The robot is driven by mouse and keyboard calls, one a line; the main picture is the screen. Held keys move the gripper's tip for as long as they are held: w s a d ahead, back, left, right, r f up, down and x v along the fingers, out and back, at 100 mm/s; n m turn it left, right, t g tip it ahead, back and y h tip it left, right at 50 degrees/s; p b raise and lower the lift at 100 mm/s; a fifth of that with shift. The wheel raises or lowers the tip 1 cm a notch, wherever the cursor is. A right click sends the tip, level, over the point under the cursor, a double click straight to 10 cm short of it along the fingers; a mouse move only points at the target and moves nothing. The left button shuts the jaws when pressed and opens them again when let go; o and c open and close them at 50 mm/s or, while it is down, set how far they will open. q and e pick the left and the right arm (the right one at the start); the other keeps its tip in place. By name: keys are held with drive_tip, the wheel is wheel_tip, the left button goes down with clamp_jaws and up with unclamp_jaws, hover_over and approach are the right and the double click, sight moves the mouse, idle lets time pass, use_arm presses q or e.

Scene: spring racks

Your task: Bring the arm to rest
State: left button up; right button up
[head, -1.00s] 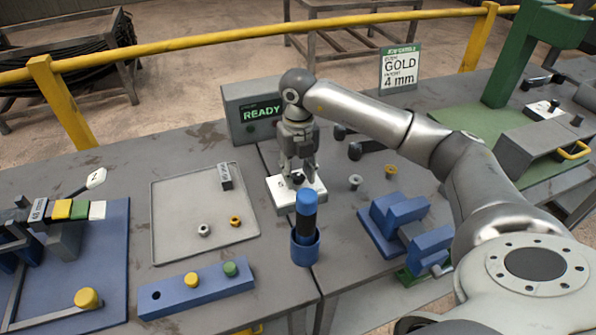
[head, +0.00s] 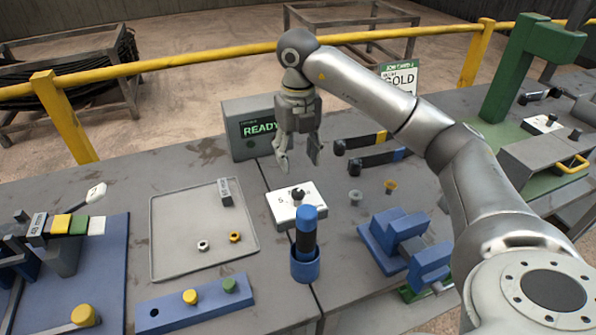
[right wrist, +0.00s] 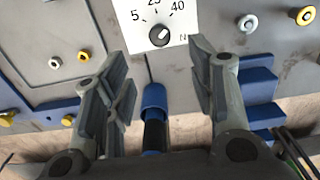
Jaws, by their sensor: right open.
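My right gripper (head: 298,162) is open and empty, raised above the bench in the head view. It points down above and behind a white dial box (head: 297,206) with a black knob (head: 298,194). In the right wrist view the two fingers (right wrist: 160,95) stand wide apart with nothing between them gripped. The dial box's face (right wrist: 160,20) shows the numbers 5, 25 and 40, with the knob's pointer up and to the right. The right arm (head: 400,105) reaches in from the right. My left gripper is not in view.
A blue-capped black tool (head: 306,235) stands in a blue cup (head: 305,265) in front of the box. A grey tray (head: 175,245) holds small rings. The READY display (head: 247,130) stands behind left. A blue vise-like block (head: 392,232) is at right. A yellow rail (head: 190,70) runs behind.

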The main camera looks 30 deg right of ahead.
drive_tip(key=shift+r, duration=0.9)
